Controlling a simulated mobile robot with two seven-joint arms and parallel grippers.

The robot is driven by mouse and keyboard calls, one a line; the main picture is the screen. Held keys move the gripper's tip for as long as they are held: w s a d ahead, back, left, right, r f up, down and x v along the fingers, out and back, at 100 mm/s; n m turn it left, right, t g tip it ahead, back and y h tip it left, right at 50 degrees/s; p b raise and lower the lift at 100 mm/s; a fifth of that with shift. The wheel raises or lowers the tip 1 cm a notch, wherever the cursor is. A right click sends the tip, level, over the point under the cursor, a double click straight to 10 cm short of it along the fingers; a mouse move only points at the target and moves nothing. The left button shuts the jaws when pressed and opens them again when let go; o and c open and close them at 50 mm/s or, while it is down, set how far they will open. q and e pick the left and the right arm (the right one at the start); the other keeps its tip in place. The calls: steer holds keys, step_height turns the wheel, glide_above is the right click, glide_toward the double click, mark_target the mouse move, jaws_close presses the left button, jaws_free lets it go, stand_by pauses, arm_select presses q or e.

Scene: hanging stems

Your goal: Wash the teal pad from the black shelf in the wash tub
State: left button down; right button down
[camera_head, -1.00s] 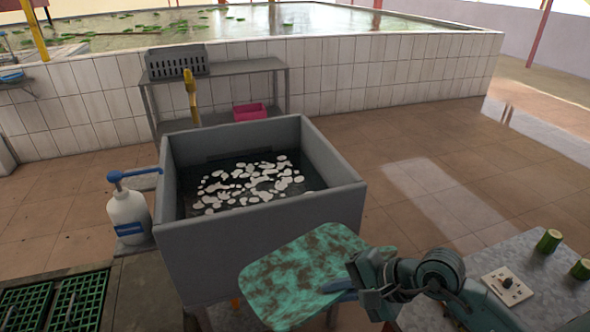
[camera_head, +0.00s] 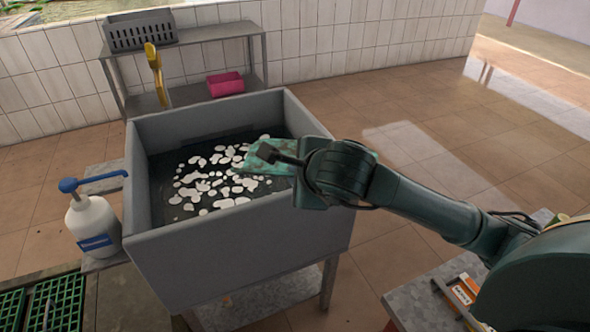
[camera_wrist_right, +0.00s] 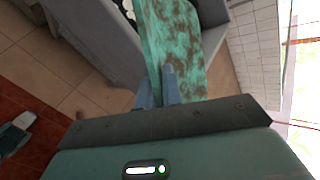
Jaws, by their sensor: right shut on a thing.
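The teal pad (camera_head: 272,158), blotched with brown dirt, is over the right part of the wash tub. My right gripper (camera_head: 280,155) is shut on it. In the right wrist view the pad (camera_wrist_right: 178,45) stands between the fingers (camera_wrist_right: 167,88) and reaches away from them. The wash tub (camera_head: 240,232) is a grey square basin with dark water and white foam patches (camera_head: 205,182). Whether the pad touches the water is unclear. My left gripper is not in view.
A white pump bottle (camera_head: 92,232) with a blue spout stands left of the tub. Behind the tub, a grey rack (camera_head: 215,34) holds a dark crate (camera_head: 140,32) and a pink bin (camera_head: 225,84). Green grates (camera_head: 50,305) lie at lower left. A grey table (camera_head: 420,300) is at lower right.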

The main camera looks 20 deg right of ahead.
steer(key=c, duration=2.1)
jaws_free()
steer(key=shift+s, duration=0.1)
jaws_close()
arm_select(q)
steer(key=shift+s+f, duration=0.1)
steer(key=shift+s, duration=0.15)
